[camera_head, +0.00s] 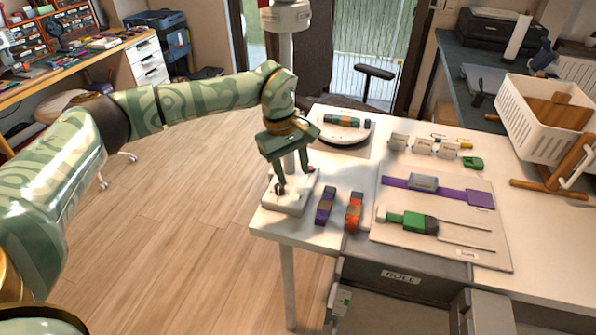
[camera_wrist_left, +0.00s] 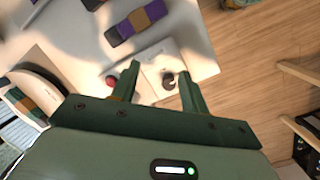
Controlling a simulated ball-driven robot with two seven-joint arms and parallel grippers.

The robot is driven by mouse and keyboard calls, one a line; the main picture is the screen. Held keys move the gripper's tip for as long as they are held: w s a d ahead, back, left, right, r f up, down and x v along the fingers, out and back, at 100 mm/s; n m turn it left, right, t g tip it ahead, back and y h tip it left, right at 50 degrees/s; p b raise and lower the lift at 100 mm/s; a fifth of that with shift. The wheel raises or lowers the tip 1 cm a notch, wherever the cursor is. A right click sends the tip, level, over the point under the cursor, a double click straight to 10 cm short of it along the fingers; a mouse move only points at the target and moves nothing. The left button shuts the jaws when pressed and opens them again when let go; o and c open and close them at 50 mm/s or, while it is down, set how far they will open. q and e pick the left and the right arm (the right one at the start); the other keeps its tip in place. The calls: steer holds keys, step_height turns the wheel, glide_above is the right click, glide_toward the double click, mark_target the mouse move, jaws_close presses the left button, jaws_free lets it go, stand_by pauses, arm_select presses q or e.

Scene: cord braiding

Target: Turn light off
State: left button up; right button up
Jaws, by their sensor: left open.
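A lamp with a white head (camera_head: 286,17) and a pale post stands at the table's near left corner. Its white base (camera_head: 287,203) carries a dark round knob, seen in the wrist view (camera_wrist_left: 168,80), and a red button (camera_wrist_left: 111,80). My left gripper (camera_head: 295,178) is open and points down over the base. In the wrist view the knob lies between the fingertips (camera_wrist_left: 159,72), closer to the right one; contact cannot be told. The red button is just outside the left finger. Whether the lamp is lit cannot be told.
Beside the base lie a purple cord roll (camera_head: 326,206) and an orange one (camera_head: 354,211). A round white plate (camera_head: 342,138) is behind, and a board (camera_head: 440,252) with a purple strap (camera_head: 440,190) is to the right. A white basket (camera_head: 545,118) stands far right.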

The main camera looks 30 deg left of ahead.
mark_target(279, 186)
arm_select(q)
steer(key=a+y, duration=0.1)
steer(key=a, duration=0.1)
steer(key=a+r+m+y, duration=0.1)
steer(key=a, duration=0.1)
steer(key=shift+r, duration=0.1)
step_height(279, 186, down, 8)
steer(key=b, duration=0.3)
steer(key=shift+r, duration=0.35)
arm_select(e)
steer(key=shift+s+f, duration=0.3)
steer(key=shift+f, duration=0.35)
steer(key=shift+s+f, duration=0.3)
steer(key=shift+f, duration=0.3)
arm_select(q)
steer(key=shift+d, duration=0.1)
jaws_close()
